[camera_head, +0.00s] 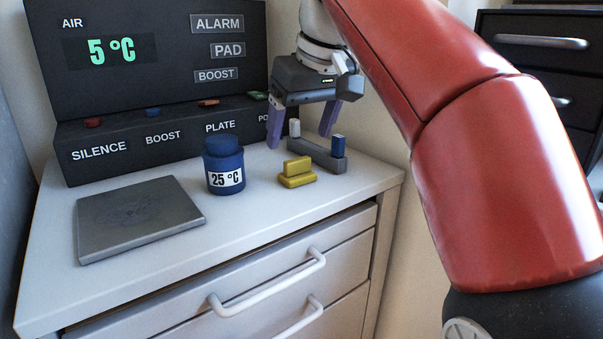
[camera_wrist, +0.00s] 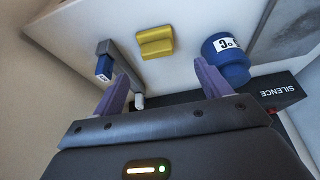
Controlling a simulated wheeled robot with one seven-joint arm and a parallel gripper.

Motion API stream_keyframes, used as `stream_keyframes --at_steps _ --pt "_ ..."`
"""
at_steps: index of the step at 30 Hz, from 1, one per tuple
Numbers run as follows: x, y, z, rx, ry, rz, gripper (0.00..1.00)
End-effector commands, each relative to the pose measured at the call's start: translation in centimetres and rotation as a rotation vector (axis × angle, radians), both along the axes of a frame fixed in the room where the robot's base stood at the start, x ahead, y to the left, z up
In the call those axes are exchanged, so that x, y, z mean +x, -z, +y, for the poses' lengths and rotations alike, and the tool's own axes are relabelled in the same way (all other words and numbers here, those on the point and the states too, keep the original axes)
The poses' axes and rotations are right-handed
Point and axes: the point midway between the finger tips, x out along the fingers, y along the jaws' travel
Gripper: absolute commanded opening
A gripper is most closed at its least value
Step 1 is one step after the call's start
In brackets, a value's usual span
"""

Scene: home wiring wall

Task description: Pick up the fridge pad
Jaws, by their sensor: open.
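No object carries the words "fridge pad", so I cannot tell which one it is. A grey holder (camera_head: 318,156) on the counter has a white piece (camera_head: 294,128) at one end and a blue piece (camera_head: 338,146) at the other. A yellow stepped block (camera_head: 297,172) sits in front of the holder. My gripper (camera_head: 300,138) points down above the back of the counter by the holder, its purple fingers spread and nothing held. In the wrist view the white piece (camera_wrist: 139,101) shows between the fingers, close to one; the blue piece (camera_wrist: 104,68) is outside them.
A blue jar (camera_head: 224,170) labelled 25 °C stands left of the yellow block. A grey square plate (camera_head: 135,217) lies at the counter's left. The black control panel (camera_head: 170,135) with buttons stands behind, close to my gripper. Drawers with white handles (camera_head: 268,283) are below.

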Motion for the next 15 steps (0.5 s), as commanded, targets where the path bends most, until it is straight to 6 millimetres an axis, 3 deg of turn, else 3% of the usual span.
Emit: stream_keyframes --at_steps 10,15 --pt "1.0 4.9 0.3 0.000 0.001 0.001 0.76" --pt "1.6 6.2 0.7 0.000 0.003 -0.001 0.76"
